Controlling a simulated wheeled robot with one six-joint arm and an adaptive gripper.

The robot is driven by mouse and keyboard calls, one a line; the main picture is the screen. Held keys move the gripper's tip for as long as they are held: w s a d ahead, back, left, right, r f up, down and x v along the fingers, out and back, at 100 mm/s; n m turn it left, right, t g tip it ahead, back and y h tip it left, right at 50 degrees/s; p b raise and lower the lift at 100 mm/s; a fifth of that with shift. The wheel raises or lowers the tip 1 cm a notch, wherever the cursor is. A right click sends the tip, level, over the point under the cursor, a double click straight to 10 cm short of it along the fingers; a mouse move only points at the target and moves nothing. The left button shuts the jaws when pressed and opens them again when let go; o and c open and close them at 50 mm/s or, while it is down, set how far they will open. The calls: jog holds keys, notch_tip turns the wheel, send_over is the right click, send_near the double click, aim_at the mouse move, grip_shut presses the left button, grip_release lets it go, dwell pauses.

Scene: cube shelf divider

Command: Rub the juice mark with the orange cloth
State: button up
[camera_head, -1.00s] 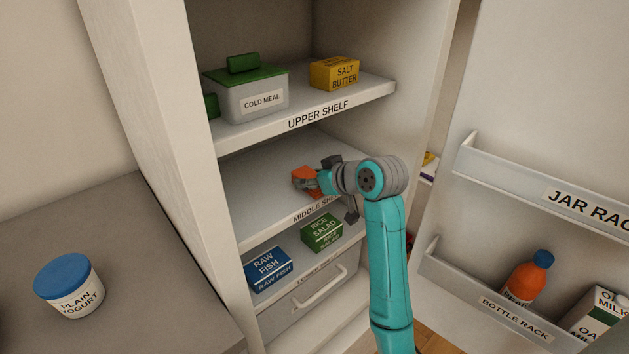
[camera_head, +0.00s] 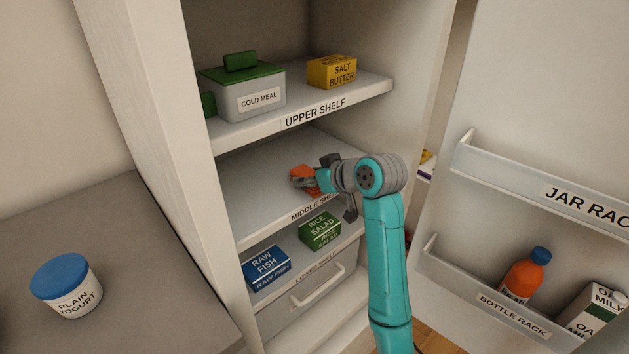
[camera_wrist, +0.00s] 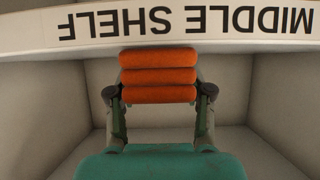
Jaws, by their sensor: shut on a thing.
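The orange cloth (camera_head: 302,174) is in my gripper (camera_head: 306,180), over the middle shelf (camera_head: 258,190) near its front edge. In the wrist view the cloth (camera_wrist: 158,75) shows as a ridged orange block between the two fingers of my gripper (camera_wrist: 158,92), which are shut on it. The front edge of the middle shelf (camera_wrist: 30,38) with its label runs behind the cloth there. I cannot tell whether the cloth touches the shelf. No juice mark can be made out in either view; the cloth and arm hide part of the shelf.
The upper shelf (camera_head: 365,92) above holds a cold meal box (camera_head: 235,98) and salt butter (camera_head: 332,72). Raw fish (camera_head: 267,268) and rice salad (camera_head: 320,231) stand below. The open door with bottle rack (camera_head: 455,285) is at right. The middle shelf's left part is clear.

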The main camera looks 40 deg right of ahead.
jog(key=shift+w, duration=0.15)
jog(key=shift+s+f, duration=0.1)
jog(key=shift+s, duration=1.4)
jog(key=shift+r, duration=0.6)
